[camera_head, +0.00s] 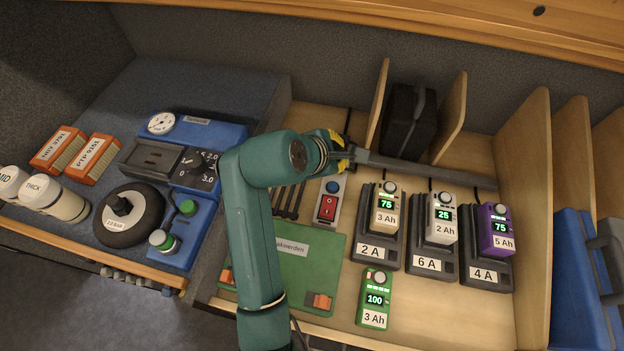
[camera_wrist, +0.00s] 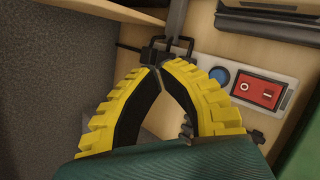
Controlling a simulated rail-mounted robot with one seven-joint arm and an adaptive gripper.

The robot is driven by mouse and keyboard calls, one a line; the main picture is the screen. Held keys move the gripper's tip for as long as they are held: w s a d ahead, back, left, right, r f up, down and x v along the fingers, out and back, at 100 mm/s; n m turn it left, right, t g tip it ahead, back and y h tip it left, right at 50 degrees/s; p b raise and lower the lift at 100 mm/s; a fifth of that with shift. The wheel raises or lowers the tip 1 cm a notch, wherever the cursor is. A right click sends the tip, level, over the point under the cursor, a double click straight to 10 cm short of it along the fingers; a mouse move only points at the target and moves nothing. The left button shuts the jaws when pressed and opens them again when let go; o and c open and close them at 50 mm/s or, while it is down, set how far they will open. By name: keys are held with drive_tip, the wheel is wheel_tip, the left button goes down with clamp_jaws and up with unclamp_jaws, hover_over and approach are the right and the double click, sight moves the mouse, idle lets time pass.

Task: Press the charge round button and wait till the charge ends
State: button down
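A grey strip (camera_head: 318,221) carries a round blue button (camera_head: 333,187) above a red rocker switch (camera_head: 327,208). The button also shows in the wrist view (camera_wrist: 219,75), right of my fingertips. My gripper (camera_wrist: 157,68) has yellow-and-black fingers that meet at the tips with nothing between them. In the head view my gripper (camera_head: 341,152) is beyond the button, apart from it. Three chargers hold batteries: the 2 A charger (camera_head: 369,251) a beige one (camera_head: 386,206) reading 75, the 6 A charger (camera_head: 427,264) a white one (camera_head: 442,216) reading 25, the 4 A charger (camera_head: 484,275) a purple one (camera_head: 496,230) reading 75.
A green battery (camera_head: 375,299) reading 100 lies in front of the chargers. A green board (camera_head: 310,262) lies left of it. Wooden dividers (camera_head: 451,117) and a black case (camera_head: 403,125) stand behind. A grey bar (camera_head: 430,170) runs behind the chargers. Blue equipment (camera_head: 213,131) stands left of my arm.

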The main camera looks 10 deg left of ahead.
drive_tip(key=shift+f, duration=0.15)
drive_tip(key=b, duration=0.2)
hover_over(333, 183)
wheel_tip(333, 183, down, 7)
drive_tip(key=shift+w+r, duration=0.1)
drive_tip(key=shift+r, duration=0.1)
drive_tip(key=shift+f, duration=1.1)
idle(0.5)
drive_tip(key=shift+f, duration=0.4)
drive_tip(key=shift+f, duration=0.5)
idle(0.6)
drive_tip(key=shift+r+p, duration=0.9)
drive_tip(key=shift+p, duration=0.2)
